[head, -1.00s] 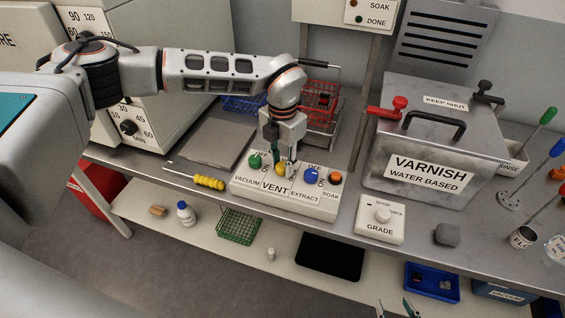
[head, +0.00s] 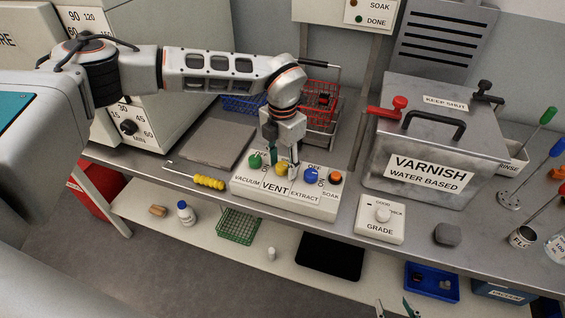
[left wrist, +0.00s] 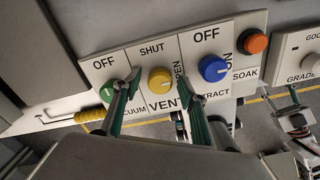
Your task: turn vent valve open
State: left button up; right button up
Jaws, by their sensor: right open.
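The vent valve is a yellow knob (head: 281,168) on the white panel (head: 243,189), above the word VENT. It also shows in the left wrist view (left wrist: 160,80), with SHUT above it and OPEN at its right. Its exact pointing direction is hard to read. My left gripper (head: 284,165) points down at the panel; in the left wrist view its fingers (left wrist: 159,82) are spread, one on each side of the yellow knob with gaps between. My right gripper (head: 395,308) is open and empty at the bottom edge of the head view, far from the panel.
A green knob (left wrist: 107,92) sits left of the yellow one, close to a finger. A blue knob (left wrist: 213,69) and an orange button (left wrist: 255,43) are to the right. A yellow-handled tool (head: 209,182) lies left of the panel. The varnish tank (head: 435,150) stands to the right.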

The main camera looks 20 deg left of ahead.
aim_at(283, 165)
pick_arm(q)
jog(key=shift+r, duration=0.1)
notch_tip(283, 165, up, 12)
dwell(0.5)
dwell(0.4)
